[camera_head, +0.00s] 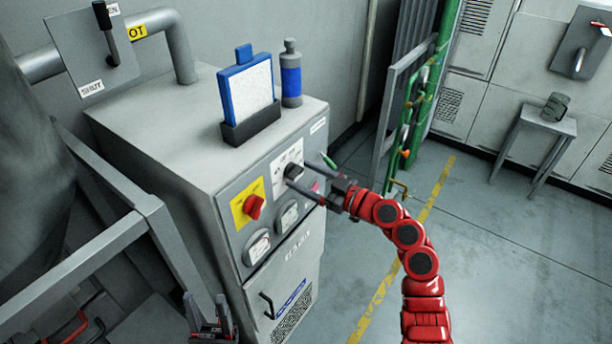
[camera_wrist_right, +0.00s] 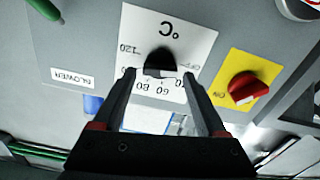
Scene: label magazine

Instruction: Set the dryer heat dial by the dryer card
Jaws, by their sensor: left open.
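The black heat dial (camera_head: 293,172) sits on a white scale plate on the dryer's front panel. In the right wrist view the dial (camera_wrist_right: 158,62) shows on the plate (camera_wrist_right: 185,35), marked °C and 120 upside down, with other numbers partly covered. My right gripper (camera_wrist_right: 158,77) is open, its fingertips apart on either side of the dial; contact is not clear. The dryer card (camera_head: 248,88), a blue board with a white sheet, stands in a black holder on the dryer top; its writing is too small to read. My left gripper (camera_head: 212,312) is open and empty at the bottom left.
A red switch (camera_head: 254,207) on a yellow plate and round gauges (camera_head: 259,246) are beside the dial. A grey rail (camera_head: 100,250) runs at left. The floor at right is clear up to a small table (camera_head: 540,118).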

